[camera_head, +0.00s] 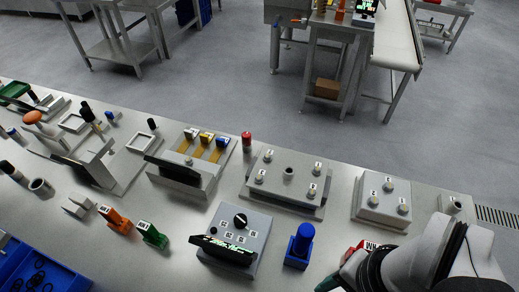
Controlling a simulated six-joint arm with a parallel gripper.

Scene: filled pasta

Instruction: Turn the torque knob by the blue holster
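A black round knob (240,220) sits on top of a grey sloped control box (257,243) at the front middle of the table. Several small white labels lie below the knob, and a dark display with green marks is on the box's front. The blue holster (300,248) stands just right of the box, with a blue cylinder upright in it. My white and black arm (440,262) comes in at the lower right, to the right of the holster. My gripper's fingertips cannot be made out, so its opening is unclear. Nothing of mine touches the knob.
A red labelled piece (352,250) is beside my arm, partly hidden. Grey boxes with small knobs (290,178) (384,200) stand behind. Orange (115,220) and green (152,236) labelled holders and a blue bin (45,272) are left. Bare table lies left of the control box.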

